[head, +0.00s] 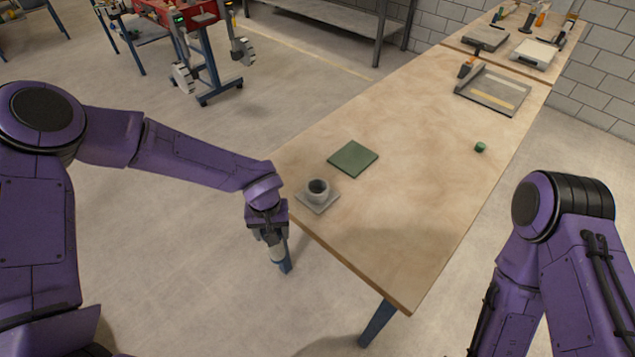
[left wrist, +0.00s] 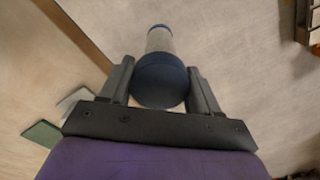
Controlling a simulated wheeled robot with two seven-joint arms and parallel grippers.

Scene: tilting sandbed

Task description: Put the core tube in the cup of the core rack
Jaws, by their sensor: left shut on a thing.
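The core tube (head: 279,254) has a pale middle and blue ends. My left gripper (head: 271,235) is shut on it, and it hangs downward just off the table's left edge, above the floor. In the left wrist view the tube (left wrist: 160,75) sits between both fingers, its dark blue end nearest the camera. The core rack (head: 318,204) is a grey square base with an upright round cup (head: 318,187), whose dark opening faces up. It stands near the table's left edge, up and right of my left gripper, apart from the tube. My right gripper is outside the views; only that arm shows.
A green square mat (head: 353,158) lies beyond the rack on the wooden table (head: 410,190). A small green cylinder (head: 480,147) stands near the right edge. A grey tray (head: 492,92) and several tools are farther back. The table's near part is clear.

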